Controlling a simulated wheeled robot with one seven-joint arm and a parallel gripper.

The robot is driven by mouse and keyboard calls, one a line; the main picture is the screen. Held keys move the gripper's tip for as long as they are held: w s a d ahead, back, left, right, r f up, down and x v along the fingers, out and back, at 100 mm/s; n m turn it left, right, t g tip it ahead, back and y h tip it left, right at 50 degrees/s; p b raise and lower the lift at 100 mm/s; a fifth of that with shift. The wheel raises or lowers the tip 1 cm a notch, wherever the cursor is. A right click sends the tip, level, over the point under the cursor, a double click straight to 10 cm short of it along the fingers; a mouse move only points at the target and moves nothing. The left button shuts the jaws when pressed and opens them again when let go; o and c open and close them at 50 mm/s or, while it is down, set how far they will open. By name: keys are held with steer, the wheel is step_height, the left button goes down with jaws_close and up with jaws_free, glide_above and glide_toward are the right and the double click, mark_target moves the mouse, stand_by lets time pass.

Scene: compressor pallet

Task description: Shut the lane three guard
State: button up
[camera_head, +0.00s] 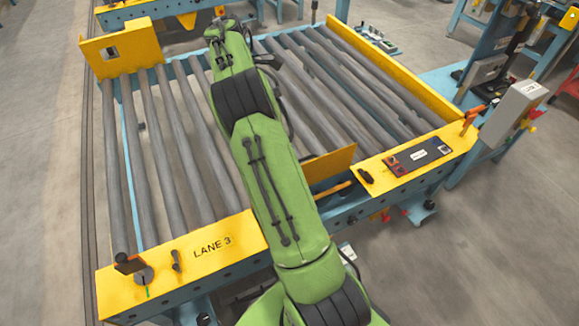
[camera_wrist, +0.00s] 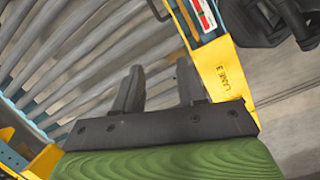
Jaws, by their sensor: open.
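The yellow front panel marked LANE 3 (camera_head: 238,235) runs along the near left end of the roller bed. A yellow upright plate (camera_head: 335,163) stands at the near end of the rollers, right of my arm, partly hidden by it. Another yellow plate with a square opening (camera_head: 137,48) stands at the far left corner. I cannot tell for sure which plate is the lane three guard. In the wrist view, my gripper (camera_wrist: 158,82) is open and empty above the rollers, with the LANE 3 panel (camera_wrist: 220,72) to its right. My arm hides my gripper in the head view.
Grey rollers (camera_head: 170,130) fill the bed. A yellow side rail (camera_head: 395,75) bounds it on the right. A black label panel (camera_head: 418,156) and a grey box (camera_head: 512,112) are at the right. A dark knob (camera_head: 128,262) stands on the front panel. Open floor lies in front.

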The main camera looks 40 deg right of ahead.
steer(key=s+d+f+n+b, duration=0.1)
steer(key=d+f+b, duration=0.1)
steer(key=f, duration=0.7)
steer(key=d+f+n+g+b, duration=0.1)
steer(key=d+f+n+b, duration=0.1)
steer(key=f, duration=0.8)
steer(key=s+d+f+n+g+h+b, duration=0.1)
steer(key=d+f+b, duration=0.3)
steer(key=f, duration=0.6)
steer(key=shift+s+d+f+n, duration=0.1)
steer(key=shift+s+d+n, duration=0.25)
steer(key=shift+d, duration=0.2)
jaws_close()
